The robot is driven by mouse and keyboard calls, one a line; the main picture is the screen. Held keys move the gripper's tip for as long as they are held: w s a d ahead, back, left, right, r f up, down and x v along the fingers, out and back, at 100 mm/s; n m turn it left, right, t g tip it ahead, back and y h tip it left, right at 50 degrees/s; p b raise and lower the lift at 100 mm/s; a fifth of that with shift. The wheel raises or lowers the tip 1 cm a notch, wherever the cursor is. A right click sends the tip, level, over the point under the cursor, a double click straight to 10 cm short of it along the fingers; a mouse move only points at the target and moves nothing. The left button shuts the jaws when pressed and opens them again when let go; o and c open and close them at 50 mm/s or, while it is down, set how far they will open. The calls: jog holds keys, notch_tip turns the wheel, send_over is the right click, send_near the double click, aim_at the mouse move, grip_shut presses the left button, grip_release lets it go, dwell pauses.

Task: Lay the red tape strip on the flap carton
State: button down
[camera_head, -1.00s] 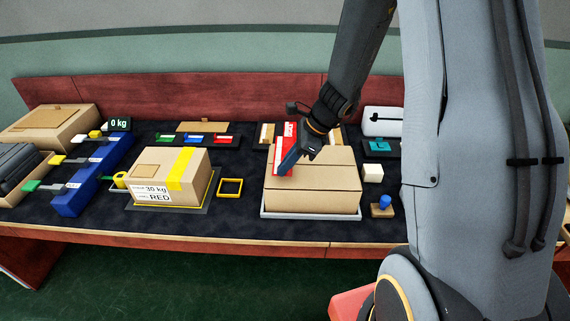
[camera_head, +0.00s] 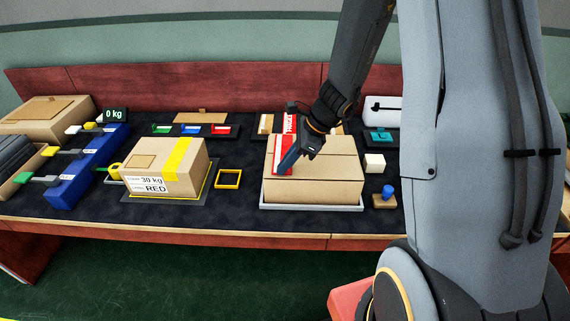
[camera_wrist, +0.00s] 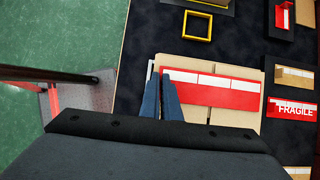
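The flap carton (camera_head: 335,170) is a brown box with a seam across its top, on a pale tray; it also shows in the wrist view (camera_wrist: 232,117). The red tape strip (camera_head: 283,158), with white patches, runs front to back over the left part of the carton's top. In the wrist view the strip (camera_wrist: 225,97) crosses the seam. My gripper (camera_head: 286,165) is low over the carton, its blue-grey fingers close together at the strip's near end (camera_wrist: 163,88), apparently shut on it. I cannot tell whether the whole strip touches the carton.
A red FRAGILE strip (camera_wrist: 293,108) lies in a holder behind the carton. A labelled 30 kg RED carton (camera_head: 165,168) with yellow tape stands left, beside a yellow square frame (camera_head: 228,179). A white cube (camera_head: 375,162) and a blue-knobbed stamp (camera_head: 386,194) are close on the right.

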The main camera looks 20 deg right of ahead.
jog(key=c, duration=1.9)
grip_release()
jog(key=shift+d+r, duration=0.1)
jog(key=b+v, duration=0.1)
jog(key=v, duration=0.6)
jog(key=shift+s+d+r, duration=0.1)
jog(key=shift+r, duration=0.2)
jog(key=shift+s, duration=0.1)
